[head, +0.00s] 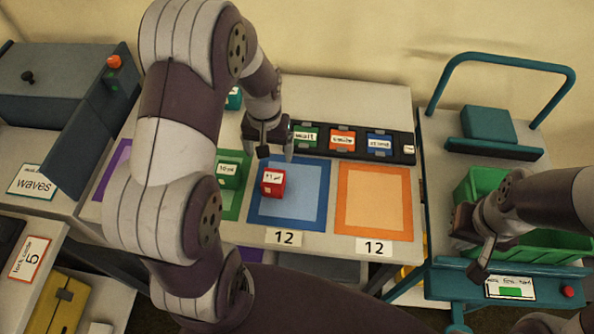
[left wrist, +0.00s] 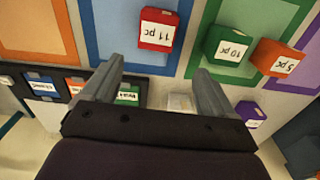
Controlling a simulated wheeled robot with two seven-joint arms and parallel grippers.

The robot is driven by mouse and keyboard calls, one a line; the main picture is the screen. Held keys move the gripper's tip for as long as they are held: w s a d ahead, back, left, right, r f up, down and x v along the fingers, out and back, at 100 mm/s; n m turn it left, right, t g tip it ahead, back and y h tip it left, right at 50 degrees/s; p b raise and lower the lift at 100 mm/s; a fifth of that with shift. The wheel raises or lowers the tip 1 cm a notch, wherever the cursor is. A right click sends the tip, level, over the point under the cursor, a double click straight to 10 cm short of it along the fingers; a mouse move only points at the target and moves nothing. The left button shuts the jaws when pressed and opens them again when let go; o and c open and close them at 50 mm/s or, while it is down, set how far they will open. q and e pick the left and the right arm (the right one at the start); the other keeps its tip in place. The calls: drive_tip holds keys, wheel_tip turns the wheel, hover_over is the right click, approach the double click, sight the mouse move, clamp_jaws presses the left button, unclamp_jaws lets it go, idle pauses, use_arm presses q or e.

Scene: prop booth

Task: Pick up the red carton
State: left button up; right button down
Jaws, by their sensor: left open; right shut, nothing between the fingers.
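The red carton (head: 273,183), with a white label, stands on the blue-bordered square (head: 311,218). It also shows in the left wrist view (left wrist: 159,29), where its label reads "11 pc". My left gripper (head: 274,152) is open and empty, just behind the carton in the head view. In the left wrist view its fingers (left wrist: 158,70) are apart, and the carton lies beyond their tips, not between them. My right gripper (head: 480,262) is shut and empty, over the cart at the right.
A green carton (head: 229,176) stands left of the red one; an orange carton (left wrist: 276,58) and a purple one (left wrist: 250,112) show in the left wrist view. A dark rack (head: 401,150) with labelled blocks lies behind. The orange-bordered square (head: 374,202) is bare. A green crate (head: 545,240) sits on the cart.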

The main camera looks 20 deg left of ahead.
sight(274, 173)
use_arm(q)
drive_tip(key=f, duration=0.8)
drive_tip(key=f+p, duration=0.1)
drive_tip(key=f, duration=0.3)
drive_tip(key=shift+s+d+f, duration=0.1)
drive_tip(key=shift+d, duration=0.3)
drive_tip(key=c, duration=1.1)
